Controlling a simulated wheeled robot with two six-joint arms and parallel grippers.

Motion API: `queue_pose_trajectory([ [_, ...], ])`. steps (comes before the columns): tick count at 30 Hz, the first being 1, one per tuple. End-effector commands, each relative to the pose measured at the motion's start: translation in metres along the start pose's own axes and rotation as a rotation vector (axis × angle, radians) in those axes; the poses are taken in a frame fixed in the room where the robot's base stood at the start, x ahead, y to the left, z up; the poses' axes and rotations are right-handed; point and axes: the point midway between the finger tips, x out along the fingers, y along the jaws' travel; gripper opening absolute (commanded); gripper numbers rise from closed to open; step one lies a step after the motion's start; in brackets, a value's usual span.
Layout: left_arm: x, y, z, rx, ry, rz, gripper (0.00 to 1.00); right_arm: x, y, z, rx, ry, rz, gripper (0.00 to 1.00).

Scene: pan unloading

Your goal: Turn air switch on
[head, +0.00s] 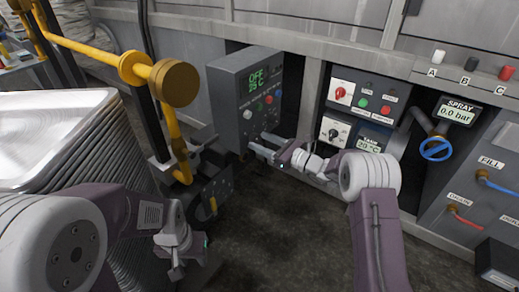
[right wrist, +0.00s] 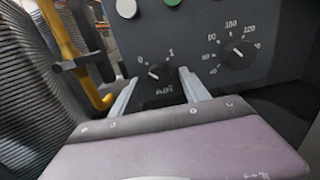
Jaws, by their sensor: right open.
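The air switch (right wrist: 159,73) is a small dark round knob with the word AIR below it and marks 0 and 1 above. Its pointer seems to lean left, towards 0. It sits low on the front of a grey control box (head: 228,88), whose display reads OFF in green. My right gripper (head: 260,145) is open at the box's lower front. In the right wrist view its two fingers lie on either side of the knob; I cannot tell if they touch it. My left gripper (head: 177,262) hangs low at the left, away from the box; its jaws are unclear.
A temperature dial (right wrist: 236,55) is right of the switch. A panel with a red knob (head: 340,94) and a blue valve wheel (head: 436,150) are at the right.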

Motion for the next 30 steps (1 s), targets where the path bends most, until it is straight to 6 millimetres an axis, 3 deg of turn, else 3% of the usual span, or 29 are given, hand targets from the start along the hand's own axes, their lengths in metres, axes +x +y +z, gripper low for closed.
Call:
queue_pose_trajectory([
  [2,0.009,0.000,0.001,0.000,0.000,0.000,0.36,0.008,0.000,-0.002,-0.002,-0.001,0.000,0.54],
  [11,0.008,0.000,0.001,0.000,0.000,0.000,0.36,0.013,0.000,0.001,0.000,0.001,-0.001,0.54],
  [17,0.008,0.000,0.001,0.000,0.000,0.000,0.36,0.013,0.000,0.001,0.000,0.001,-0.001,0.01],
  [24,0.004,0.000,0.000,0.000,0.000,0.000,0.36,0.013,0.000,0.002,0.014,0.001,-0.001,0.00],
  [30,-0.015,0.000,-0.002,0.000,0.000,0.000,0.36,0.013,0.001,0.006,0.094,0.003,0.000,0.00],
])
